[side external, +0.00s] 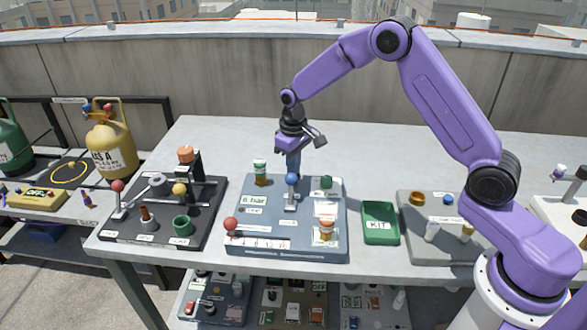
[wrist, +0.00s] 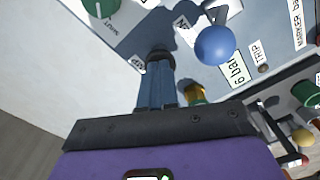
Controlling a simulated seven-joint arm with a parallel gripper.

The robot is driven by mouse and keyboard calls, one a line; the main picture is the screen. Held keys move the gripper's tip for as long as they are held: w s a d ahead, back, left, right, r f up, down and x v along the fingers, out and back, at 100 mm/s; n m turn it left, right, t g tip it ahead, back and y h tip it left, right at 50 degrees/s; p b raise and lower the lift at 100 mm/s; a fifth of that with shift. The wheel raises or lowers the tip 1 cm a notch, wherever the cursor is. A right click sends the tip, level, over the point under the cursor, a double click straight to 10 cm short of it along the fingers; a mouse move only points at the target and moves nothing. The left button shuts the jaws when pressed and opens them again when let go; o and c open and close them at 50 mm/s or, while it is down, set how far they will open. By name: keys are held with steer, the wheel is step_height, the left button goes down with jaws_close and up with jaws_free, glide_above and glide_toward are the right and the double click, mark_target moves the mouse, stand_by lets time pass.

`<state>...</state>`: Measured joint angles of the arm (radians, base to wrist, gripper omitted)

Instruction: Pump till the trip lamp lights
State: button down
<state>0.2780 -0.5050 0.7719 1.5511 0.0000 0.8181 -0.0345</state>
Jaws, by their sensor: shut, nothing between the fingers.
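The grey-blue pump panel (side external: 336,200) lies on the table, with a "6 bar" label (side external: 254,199). A blue ball on a lever (side external: 291,180) stands near its middle; the ball is large in the wrist view (wrist: 214,45). A small lamp (wrist: 263,69) beside the "TRIP" label (wrist: 256,51) looks dull and unlit. My gripper (side external: 293,170) points down just behind the blue ball. In the wrist view its fingers (wrist: 158,60) are together and empty, to the left of the ball and apart from it in the picture.
The table behind is clear.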

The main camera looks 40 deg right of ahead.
steer(key=shift+f, duration=0.2)
steer(key=shift+r, duration=1.9)
steer(key=shift+f, duration=1.8)
steer(key=shift+r, duration=1.8)
steer(key=shift+f, duration=1.8)
steer(key=shift+r, duration=1.8)
